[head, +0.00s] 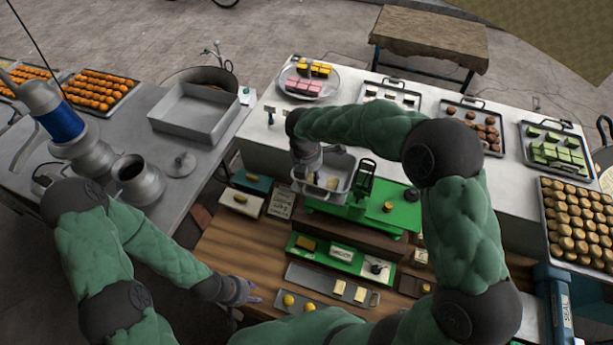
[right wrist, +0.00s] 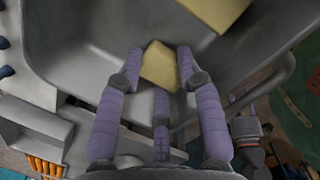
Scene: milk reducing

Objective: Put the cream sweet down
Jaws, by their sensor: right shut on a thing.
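A cream sweet (right wrist: 160,66) is between the fingertips of my right gripper (right wrist: 160,70) in the right wrist view, over the inside of a grey metal pan (right wrist: 95,40). The gripper is shut on it. I cannot tell whether this sweet touches the pan. A second cream sweet (right wrist: 213,12) lies in the pan, just beyond the first. In the head view the pan (head: 349,181) sits on the left side of the green scale (head: 372,212), and my right gripper (head: 310,176) reaches down into it. My left gripper (head: 243,292) is low over the wooden counter; its finger opening is unclear.
A plate of pink and yellow sweets (head: 309,82) and several trays stand on the white counter behind. A tray with pale pieces (head: 330,288) lies in front of the scale. A grey empty bin (head: 193,112) stands at left.

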